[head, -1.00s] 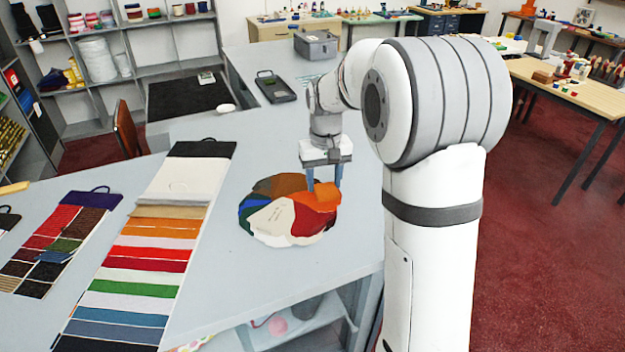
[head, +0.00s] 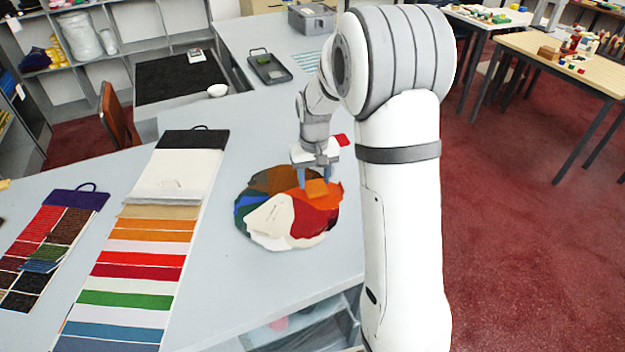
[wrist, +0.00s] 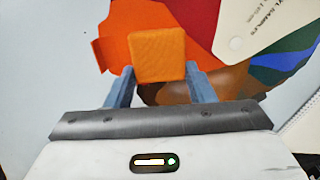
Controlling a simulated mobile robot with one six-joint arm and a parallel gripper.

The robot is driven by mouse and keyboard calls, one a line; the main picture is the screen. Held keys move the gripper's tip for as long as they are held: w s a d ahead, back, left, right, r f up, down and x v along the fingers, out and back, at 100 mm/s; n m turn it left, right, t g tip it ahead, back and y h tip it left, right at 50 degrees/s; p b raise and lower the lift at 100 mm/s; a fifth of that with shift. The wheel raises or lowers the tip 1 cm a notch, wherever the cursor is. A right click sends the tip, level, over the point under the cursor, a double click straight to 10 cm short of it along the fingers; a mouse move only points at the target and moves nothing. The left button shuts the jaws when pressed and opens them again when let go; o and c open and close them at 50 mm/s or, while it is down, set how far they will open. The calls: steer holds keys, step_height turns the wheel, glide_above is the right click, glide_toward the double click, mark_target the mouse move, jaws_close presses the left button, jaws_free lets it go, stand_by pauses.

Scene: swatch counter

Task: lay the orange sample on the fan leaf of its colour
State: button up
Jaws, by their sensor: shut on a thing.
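My gripper (head: 314,178) is shut on the orange sample (wrist: 157,57), a small square swatch that shows clearly between the fingers in the wrist view. The colour fan (head: 268,220) is a round spread of coloured leaves on the grey counter. Its orange leaf (head: 331,200) is at the right side, next to a red leaf (head: 308,218) and a brown one (head: 272,180). In the wrist view the sample overlaps the reddish-orange leaf (wrist: 118,22). I cannot tell whether the sample touches the leaf or hangs just above it.
A long card of striped swatches (head: 150,247) lies left of the fan, with a smaller dark-topped card (head: 45,235) farther left. A black tray (head: 269,68) and a grey box (head: 312,18) stand farther back. A small red thing (head: 341,140) shows beside my gripper. Bare counter surrounds the fan.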

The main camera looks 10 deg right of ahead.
mark_target(315, 182)
steer(key=shift+f, duration=0.85)
steer(key=shift+f, duration=0.2)
steer(key=o, duration=0.9)
steer(key=shift+o, duration=0.2)
steer(key=shift+r, duration=0.1)
step_height(315, 182, up, 12)
steer(key=b, duration=0.1)
steer(key=s+r+t, duration=0.2)
steer(key=s+t, duration=0.1)
steer(key=s, duration=2.3)
steer(key=shift+r, duration=0.3)
